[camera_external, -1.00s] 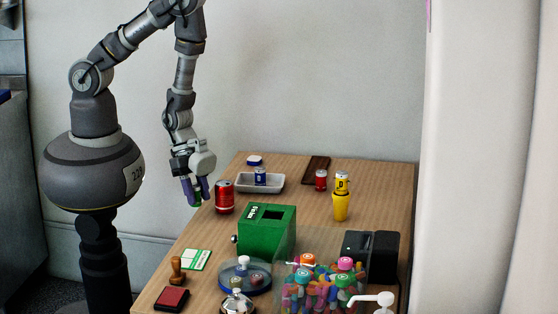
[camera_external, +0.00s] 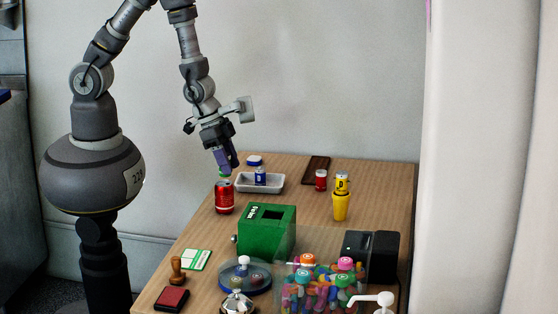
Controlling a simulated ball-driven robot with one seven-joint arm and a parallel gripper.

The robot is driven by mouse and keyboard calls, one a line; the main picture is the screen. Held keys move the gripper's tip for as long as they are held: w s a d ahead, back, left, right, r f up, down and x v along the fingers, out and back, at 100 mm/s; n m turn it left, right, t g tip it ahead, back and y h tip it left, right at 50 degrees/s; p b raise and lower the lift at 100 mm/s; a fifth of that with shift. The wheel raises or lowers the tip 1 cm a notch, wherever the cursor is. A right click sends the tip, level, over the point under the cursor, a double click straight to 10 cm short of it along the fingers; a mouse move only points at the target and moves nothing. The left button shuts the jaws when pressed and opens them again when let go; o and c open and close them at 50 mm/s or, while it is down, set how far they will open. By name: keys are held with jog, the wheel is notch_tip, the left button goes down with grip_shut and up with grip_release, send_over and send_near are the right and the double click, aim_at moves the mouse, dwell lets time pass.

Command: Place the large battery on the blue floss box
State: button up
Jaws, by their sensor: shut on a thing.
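My gripper (camera_external: 225,164) is shut on a small green object (camera_external: 224,174), mostly hidden by the purple fingers. It may be the large battery, but it is too small to tell. The gripper is raised over the table's far left part, just above a red can (camera_external: 224,198) in the picture; I cannot tell if they touch. A low blue box with a white top (camera_external: 254,160) at the table's far edge may be the blue floss box. A small blue and white container (camera_external: 260,176) stands in the white tray (camera_external: 276,187), right of my gripper.
Behind are a dark brown slab (camera_external: 317,168) and a small red jar (camera_external: 321,181). A yellow cup (camera_external: 340,208) holds a yellow item. A green box (camera_external: 266,232), a clear bin of colourful items (camera_external: 320,284) and a black device (camera_external: 372,255) crowd the front.

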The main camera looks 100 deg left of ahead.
jog(key=s+a+f+n+y, duration=0.15)
jog(key=a+n, duration=0.45)
jog(key=a, duration=0.8)
jog(key=s+a+f+n+g+y+p, duration=0.3)
jog(key=s+a+n, duration=0.4)
jog(key=s+a, duration=0.65)
jog(key=t+b, duration=0.1)
jog(key=b, duration=0.2)
send_over(256, 157)
notch_tip(256, 157, down, 2)
jog(key=shift+w+a+f, duration=0.1)
jog(key=shift+f, duration=0.1)
notch_tip(256, 157, down, 4)
jog(key=shift+r+b, duration=0.2)
jog(key=shift+b, duration=0.75)
jog(key=shift+r, duration=0.1)
jog(key=o, duration=1.1)
